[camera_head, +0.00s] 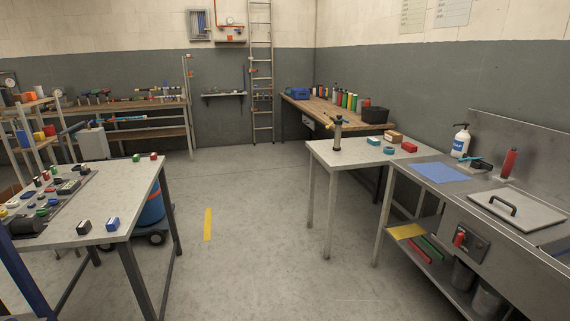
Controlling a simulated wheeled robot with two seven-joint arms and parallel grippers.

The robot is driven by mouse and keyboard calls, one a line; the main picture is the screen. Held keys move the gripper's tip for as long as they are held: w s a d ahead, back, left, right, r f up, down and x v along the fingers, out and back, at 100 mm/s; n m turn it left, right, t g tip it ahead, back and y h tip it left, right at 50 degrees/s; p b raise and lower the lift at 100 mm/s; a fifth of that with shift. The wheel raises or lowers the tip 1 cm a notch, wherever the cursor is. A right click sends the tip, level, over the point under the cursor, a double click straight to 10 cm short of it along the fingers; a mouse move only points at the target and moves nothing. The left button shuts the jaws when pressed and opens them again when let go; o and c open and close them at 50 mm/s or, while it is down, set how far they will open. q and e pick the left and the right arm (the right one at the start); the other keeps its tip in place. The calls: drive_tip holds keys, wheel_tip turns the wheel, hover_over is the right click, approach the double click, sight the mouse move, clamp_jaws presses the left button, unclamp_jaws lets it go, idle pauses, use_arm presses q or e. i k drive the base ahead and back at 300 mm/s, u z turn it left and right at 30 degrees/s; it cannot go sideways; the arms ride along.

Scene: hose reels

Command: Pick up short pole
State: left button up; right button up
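No short pole can be told for certain. A short dark upright piece (338,134) with a yellowish top stands on the pale table (331,156) in the middle right, near that table's far left corner. It is small in the view, so I cannot tell whether it is the short pole. Neither of my grippers shows in the head view.
Teal rings (388,151), a tan box (393,137) and a red box (409,147) lie on the same table. A steel sink counter (426,194) is at right. A left table (100,240) holds several small boxes. The floor (255,235) between is clear.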

sight(337, 147)
drive_tip(key=z, duration=0.3)
drive_tip(key=i, duration=2.35)
drive_tip(key=z, duration=0.65)
